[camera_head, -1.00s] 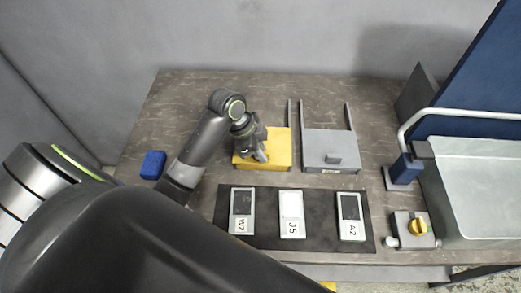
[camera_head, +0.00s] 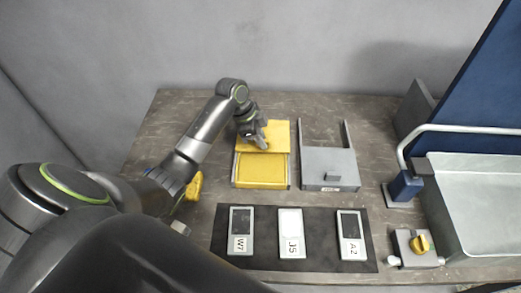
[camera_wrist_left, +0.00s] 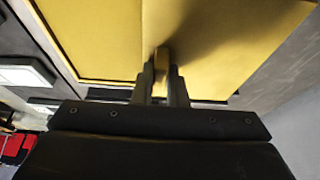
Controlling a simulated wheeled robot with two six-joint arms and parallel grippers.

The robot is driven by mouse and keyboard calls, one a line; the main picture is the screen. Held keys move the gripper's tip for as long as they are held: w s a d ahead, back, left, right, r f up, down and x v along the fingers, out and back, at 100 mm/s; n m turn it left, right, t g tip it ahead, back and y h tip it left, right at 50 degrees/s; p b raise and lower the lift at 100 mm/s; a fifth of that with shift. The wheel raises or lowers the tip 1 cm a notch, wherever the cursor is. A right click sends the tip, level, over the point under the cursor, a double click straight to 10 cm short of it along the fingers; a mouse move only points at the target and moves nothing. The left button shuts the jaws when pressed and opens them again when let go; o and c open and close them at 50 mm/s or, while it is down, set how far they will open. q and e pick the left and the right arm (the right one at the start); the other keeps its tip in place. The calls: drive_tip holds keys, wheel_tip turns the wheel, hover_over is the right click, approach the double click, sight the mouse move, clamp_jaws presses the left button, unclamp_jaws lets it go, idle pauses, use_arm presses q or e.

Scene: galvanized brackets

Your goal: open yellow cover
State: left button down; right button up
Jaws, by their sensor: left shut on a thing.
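The yellow cover (camera_head: 262,137) lies toward the back of its place on the table, with a yellow recessed area (camera_head: 262,170) showing in front of it. My left gripper (camera_head: 259,143) is over the cover, its fingers shut on the cover's small handle. In the left wrist view the cover (camera_wrist_left: 220,35) fills the top, and the fingers (camera_wrist_left: 162,78) close around the yellow handle (camera_wrist_left: 163,62). The handle is mostly hidden by the fingers in the head view. My right gripper is not in view.
A grey cover (camera_head: 329,165) with a knob sits to the right between rails. A black mat (camera_head: 265,230) with labelled devices lies in front. A yellow-knobbed box (camera_head: 407,262) and a metal tray (camera_head: 480,200) are at right. A small yellow object (camera_head: 194,186) shows beside my left arm.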

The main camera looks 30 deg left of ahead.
use_arm(q)
drive_tip(key=shift+w, duration=0.15)
drive_tip(key=c, duration=1.4)
unclamp_jaws()
drive_tip(key=shift+c, duration=0.2)
drive_tip(key=shift+a, duration=0.1)
drive_tip(key=b+v, duration=0.2)
drive_tip(key=v, duration=1.5)
drive_tip(key=shift+r, duration=0.2)
